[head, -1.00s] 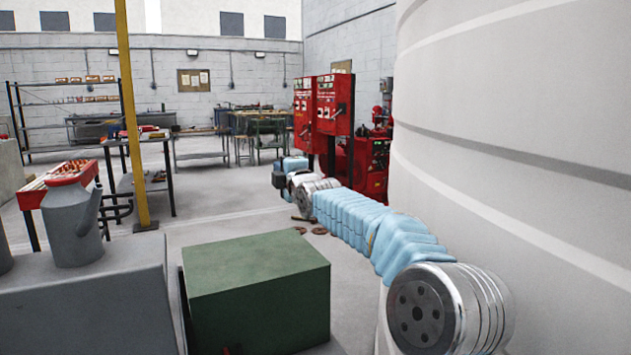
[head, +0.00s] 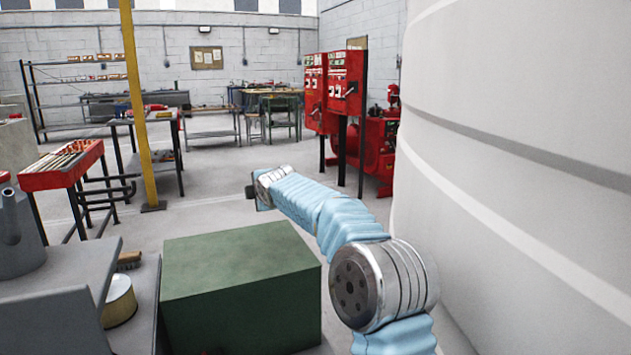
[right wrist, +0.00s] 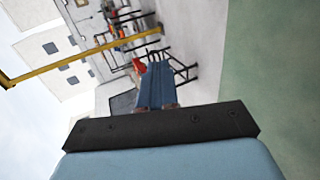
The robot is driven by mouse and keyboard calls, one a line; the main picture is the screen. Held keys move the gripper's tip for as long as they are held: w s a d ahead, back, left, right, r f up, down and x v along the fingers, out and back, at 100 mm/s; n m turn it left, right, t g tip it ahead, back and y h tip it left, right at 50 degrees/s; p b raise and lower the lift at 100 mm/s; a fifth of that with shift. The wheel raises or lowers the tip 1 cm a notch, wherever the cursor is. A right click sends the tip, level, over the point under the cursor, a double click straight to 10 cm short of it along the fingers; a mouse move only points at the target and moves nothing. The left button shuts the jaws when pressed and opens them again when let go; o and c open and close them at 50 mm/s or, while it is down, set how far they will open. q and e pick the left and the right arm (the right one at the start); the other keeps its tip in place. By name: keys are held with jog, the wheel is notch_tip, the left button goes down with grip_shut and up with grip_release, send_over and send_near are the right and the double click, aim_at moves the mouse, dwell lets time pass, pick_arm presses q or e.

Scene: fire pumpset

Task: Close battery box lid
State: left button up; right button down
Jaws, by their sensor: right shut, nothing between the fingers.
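A plain green box (head: 240,290), which I take to be the battery box, stands low in the centre of the head view. Its top face looks flat, with no raised lid or open gap on the sides I see. My right arm reaches in from the right, beyond and beside the box. In the right wrist view my right gripper (right wrist: 158,68) is shut and empty, its blue fingers together. A green surface (right wrist: 270,80) fills the right side there, apart from the fingers; I cannot tell which face it is. My left gripper is out of view.
A large white tank (head: 530,170) fills the right side. A grey bench (head: 60,290) with a grey can (head: 15,235) is at the left. A yellow post (head: 138,110) and red panels (head: 340,90) stand farther back. The floor behind the box is clear.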

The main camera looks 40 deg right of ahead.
jog(key=f, duration=0.2)
jog(key=w+f+b, duration=0.1)
jog(key=f+b, duration=0.1)
jog(key=f, duration=0.1)
jog(key=shift+w+d+f, duration=0.25)
jog(key=shift+w+f, duration=0.05)
jog(key=shift+f, duration=0.05)
jog(key=shift+w+f+b, duration=0.15)
jog(key=shift+f+b, duration=0.2)
jog(key=shift+f, duration=0.6)
